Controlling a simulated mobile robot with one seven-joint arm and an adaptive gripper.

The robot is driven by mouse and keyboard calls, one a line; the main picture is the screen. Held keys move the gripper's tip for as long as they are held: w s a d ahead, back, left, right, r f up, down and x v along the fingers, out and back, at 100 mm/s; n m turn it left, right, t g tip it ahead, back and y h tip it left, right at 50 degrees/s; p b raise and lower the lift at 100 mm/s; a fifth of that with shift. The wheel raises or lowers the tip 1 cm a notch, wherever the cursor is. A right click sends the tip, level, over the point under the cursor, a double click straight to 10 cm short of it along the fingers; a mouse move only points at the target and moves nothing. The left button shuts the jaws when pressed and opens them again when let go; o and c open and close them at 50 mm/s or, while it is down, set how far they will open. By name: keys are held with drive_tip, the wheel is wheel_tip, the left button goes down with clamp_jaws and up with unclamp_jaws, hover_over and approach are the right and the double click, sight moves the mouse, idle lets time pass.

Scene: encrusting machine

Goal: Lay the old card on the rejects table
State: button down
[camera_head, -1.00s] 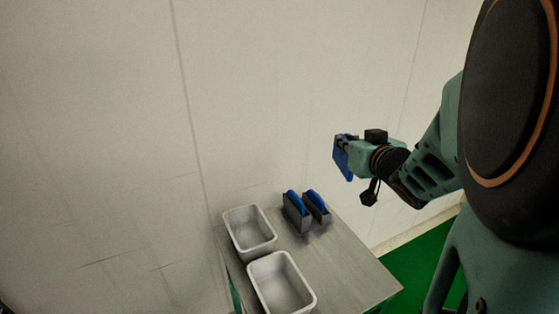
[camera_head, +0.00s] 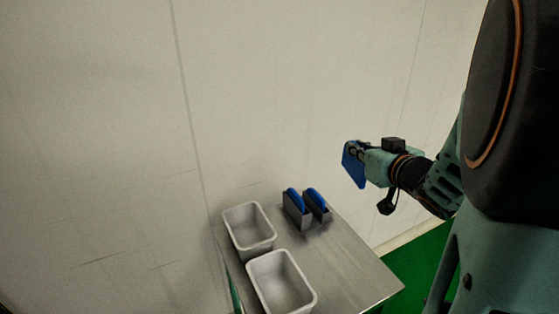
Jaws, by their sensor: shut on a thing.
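A flat blue card (camera_head: 353,165) is held in my gripper (camera_head: 360,154), up in the air to the right of and above the table. The gripper is shut on the card's upper part; the fingertips are small and partly hidden. The card hangs tilted, apart from everything else. A grey table (camera_head: 350,262) stands below and to the left of it against the wall. I cannot tell from the picture whether this is the rejects table.
Two pale empty bins (camera_head: 250,228) (camera_head: 282,283) stand on the table's left side. Two dark holders (camera_head: 297,212) (camera_head: 317,208) with blue pieces stand at its back. The right and front part of the tabletop is clear. Green floor (camera_head: 430,272) shows at right.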

drive_tip(key=s+d+f+n+y+b, duration=0.1)
drive_tip(key=s+f+y+b, duration=0.2)
drive_tip(key=f, duration=0.7)
drive_tip(key=s+d+f+n+b, duration=0.1)
drive_tip(key=s+f+n+b, duration=0.2)
drive_tip(key=f, duration=0.6)
drive_tip(key=shift+m+g+y, duration=0.3)
drive_tip(key=shift+m+g, duration=0.2)
drive_tip(key=shift+m, duration=0.2)
drive_tip(key=w+f+b, duration=0.1)
drive_tip(key=w+f, duration=0.3)
drive_tip(key=w+d+f+b, duration=0.1)
drive_tip(key=w+f+b, duration=0.1)
drive_tip(key=w+f, duration=0.2)
drive_tip(key=w+d+f+b, duration=0.1)
drive_tip(key=w+f, duration=0.3)
drive_tip(key=shift+w+d+f, duration=0.25)
drive_tip(key=shift+w+f, duration=0.1)
drive_tip(key=shift+f, duration=0.25)
drive_tip(key=shift+f+b, duration=0.1)
drive_tip(key=shift+b, duration=0.25)
